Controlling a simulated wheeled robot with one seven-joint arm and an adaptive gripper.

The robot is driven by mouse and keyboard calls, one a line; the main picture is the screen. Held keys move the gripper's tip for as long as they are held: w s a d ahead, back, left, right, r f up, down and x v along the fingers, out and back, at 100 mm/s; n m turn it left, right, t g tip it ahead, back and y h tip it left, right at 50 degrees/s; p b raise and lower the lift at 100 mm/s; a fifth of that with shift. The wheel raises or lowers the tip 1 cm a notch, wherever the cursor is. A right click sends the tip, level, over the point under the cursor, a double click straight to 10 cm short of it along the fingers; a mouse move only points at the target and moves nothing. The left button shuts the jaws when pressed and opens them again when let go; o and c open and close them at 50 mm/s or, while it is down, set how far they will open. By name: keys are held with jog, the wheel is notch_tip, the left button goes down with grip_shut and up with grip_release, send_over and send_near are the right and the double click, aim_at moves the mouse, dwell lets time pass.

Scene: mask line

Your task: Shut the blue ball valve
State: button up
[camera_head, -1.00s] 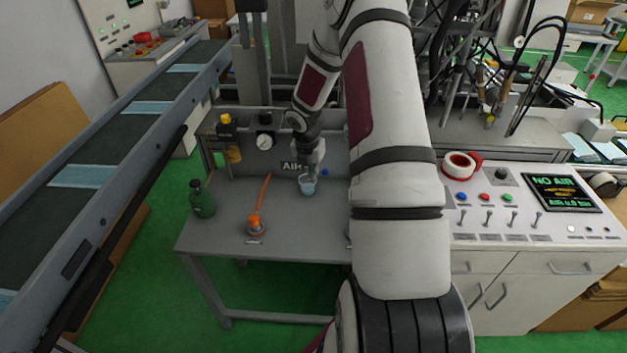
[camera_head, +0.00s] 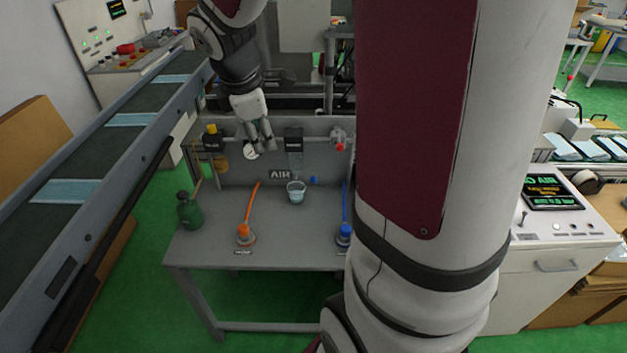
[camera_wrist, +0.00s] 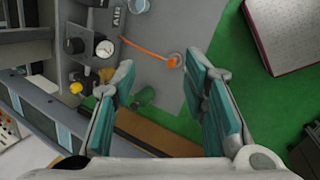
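Two blue parts show in the head view: a small blue knob (camera_head: 313,180) on the back panel beside the cup, and a blue-topped fitting (camera_head: 345,232) with a blue hose (camera_head: 345,202) at the bench's right, partly behind my arm. I cannot tell which is the ball valve or how its handle is turned. My gripper (camera_head: 263,147) is above the bench, up and left of both, in front of the gauge (camera_head: 250,151). In the wrist view my gripper (camera_wrist: 160,66) has its teal-padded fingers apart with nothing between them.
A clear cup (camera_head: 296,193) stands on the bench (camera_head: 285,252). An orange hose (camera_head: 250,204) runs to an orange fitting (camera_head: 244,233); a green bottle (camera_head: 190,211) is left. A red knob (camera_head: 339,147) sits on the upper right pipe. A conveyor (camera_head: 90,165) flanks the left.

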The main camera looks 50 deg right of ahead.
jog(key=s+a+r+m+t+y, duration=0.1)
jog(key=s+a+r+m+y, duration=0.1)
jog(key=s+a+r+m, duration=0.4)
jog(key=s+a+r+m+t+y, duration=0.2)
jog(key=s+a+m, duration=0.3)
jog(key=s+a, duration=0.65)
jog(key=w+d+f+m+g+y+b, duration=0.1)
jog(key=w+d+f+g+b, duration=0.1)
jog(key=w+d+f+b, duration=0.3)
jog(key=w+d+f+m+g+y+b, duration=0.1)
jog(key=w+d+f+g+b, duration=0.2)
jog(key=w+f, duration=0.35)
jog(key=m+t+y+b, duration=0.45)
jog(key=t+b, duration=0.95)
jog(key=b, duration=1.3)
send_near(313, 179)
jog(key=shift+m+h, duration=0.35)
jog(key=shift+m, duration=0.1)
jog(key=x, duration=1)
jog(key=shift+w+d+f, duration=0.2)
jog(key=shift+f, duration=0.15)
